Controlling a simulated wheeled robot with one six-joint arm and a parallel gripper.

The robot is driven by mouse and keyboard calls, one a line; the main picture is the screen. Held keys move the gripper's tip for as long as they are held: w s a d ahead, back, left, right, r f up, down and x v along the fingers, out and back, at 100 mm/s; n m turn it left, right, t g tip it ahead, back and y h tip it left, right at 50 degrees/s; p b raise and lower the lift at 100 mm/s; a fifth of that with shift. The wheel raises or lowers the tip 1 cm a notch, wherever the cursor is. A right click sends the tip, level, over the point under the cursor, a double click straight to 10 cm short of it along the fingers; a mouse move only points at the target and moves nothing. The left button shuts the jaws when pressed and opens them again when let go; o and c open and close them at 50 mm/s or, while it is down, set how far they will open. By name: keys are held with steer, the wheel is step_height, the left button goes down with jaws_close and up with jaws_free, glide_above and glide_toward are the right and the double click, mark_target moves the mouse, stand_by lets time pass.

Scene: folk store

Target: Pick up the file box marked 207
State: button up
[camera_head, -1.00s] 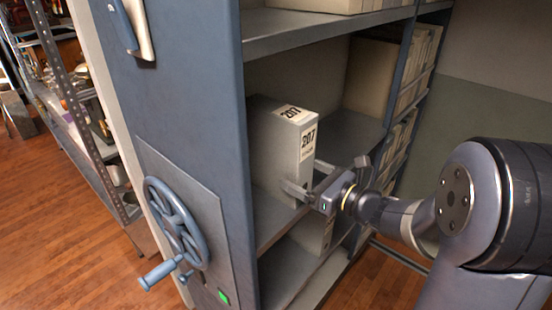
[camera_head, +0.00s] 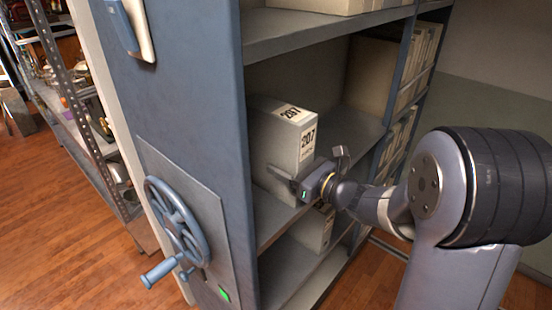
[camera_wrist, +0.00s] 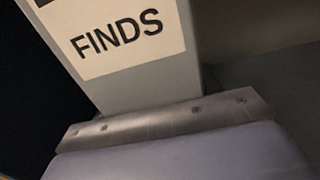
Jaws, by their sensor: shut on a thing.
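The grey file box (camera_head: 283,140) marked 207 stands upright on the middle shelf of the blue shelving unit, with 207 labels on its top and front. My gripper (camera_head: 296,186) is at the lower front of the box, shut on it.
The shelf above (camera_head: 320,30) overhangs the box. The blue side panel (camera_head: 200,100) with a handwheel (camera_head: 178,225) stands close on the left. Another box (camera_head: 318,228) is on the shelf below. Shelf room to the right is clear.

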steer(key=c, duration=1.2)
steer(key=shift+o, duration=0.2)
steer(key=shift+r, duration=0.2)
